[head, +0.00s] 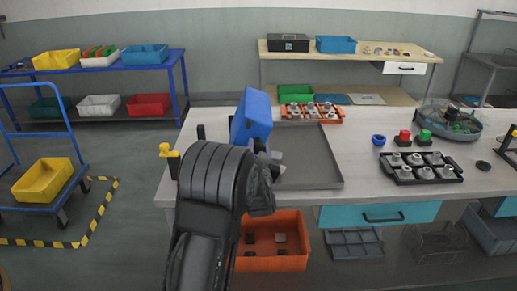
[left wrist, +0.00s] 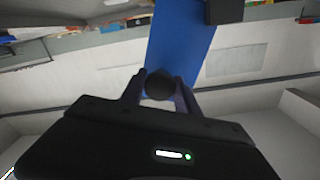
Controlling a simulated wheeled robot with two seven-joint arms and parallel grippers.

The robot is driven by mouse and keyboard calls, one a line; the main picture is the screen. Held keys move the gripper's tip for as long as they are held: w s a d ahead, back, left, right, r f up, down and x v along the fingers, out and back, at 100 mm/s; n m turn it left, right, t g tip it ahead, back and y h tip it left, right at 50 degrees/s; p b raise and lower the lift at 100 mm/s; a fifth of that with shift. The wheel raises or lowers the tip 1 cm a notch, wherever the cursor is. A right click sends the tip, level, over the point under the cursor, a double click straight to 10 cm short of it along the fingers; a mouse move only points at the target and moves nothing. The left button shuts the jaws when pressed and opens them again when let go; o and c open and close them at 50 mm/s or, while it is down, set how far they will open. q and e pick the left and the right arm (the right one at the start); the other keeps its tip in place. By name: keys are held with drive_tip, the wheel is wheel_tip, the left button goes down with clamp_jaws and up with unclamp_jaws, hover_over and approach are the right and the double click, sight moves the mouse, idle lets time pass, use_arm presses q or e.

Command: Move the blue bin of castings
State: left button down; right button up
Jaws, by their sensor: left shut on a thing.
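A blue bin (head: 252,115) is tilted steeply above the grey tray area at the left of the bench. My left gripper (head: 267,158) is at its lower end and shut on it; my own arm hides part of the contact. In the left wrist view the blue bin (left wrist: 180,42) stands out beyond the two fingers (left wrist: 160,88), with a dark round part between them. I cannot see into the bin, so castings in it cannot be told. My right gripper is not in view.
The bench bears a grey tray (head: 322,180), an orange rack of castings (head: 312,113), a black rack of castings (head: 420,172), red and green buttons and a round clear-covered bowl (head: 450,120). An orange bin (head: 290,262) sits below. Another blue bin (head: 336,45) stands on the back bench.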

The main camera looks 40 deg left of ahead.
sight(242, 130)
use_arm(q)
drive_tip(key=s+a+r+n+b, duration=0.1)
drive_tip(key=n+b, duration=0.1)
drive_tip(key=shift+a+r+b, duration=0.1)
drive_tip(key=shift+r+b, duration=0.05)
drive_tip(key=shift+b, duration=0.15)
drive_tip(key=s+a+r+n+b, duration=0.1)
drive_tip(key=n+b, duration=0.1)
drive_tip(key=s+a+r+n+b, duration=0.1)
drive_tip(key=a+n+b, duration=0.1)
drive_tip(key=b, duration=0.1)
drive_tip(key=shift+s+b, duration=0.15)
drive_tip(key=shift+b, duration=0.15)
drive_tip(key=s+a+f+n+b, duration=0.4)
drive_tip(key=s+a+n+b, duration=0.5)
drive_tip(key=n+b, duration=0.7)
drive_tip(key=shift+a+f+n+b, duration=0.35)
drive_tip(key=shift+a+b, duration=1.1)
drive_tip(key=shift+b, duration=2.7)
drive_tip(key=shift+f, duration=0.1)
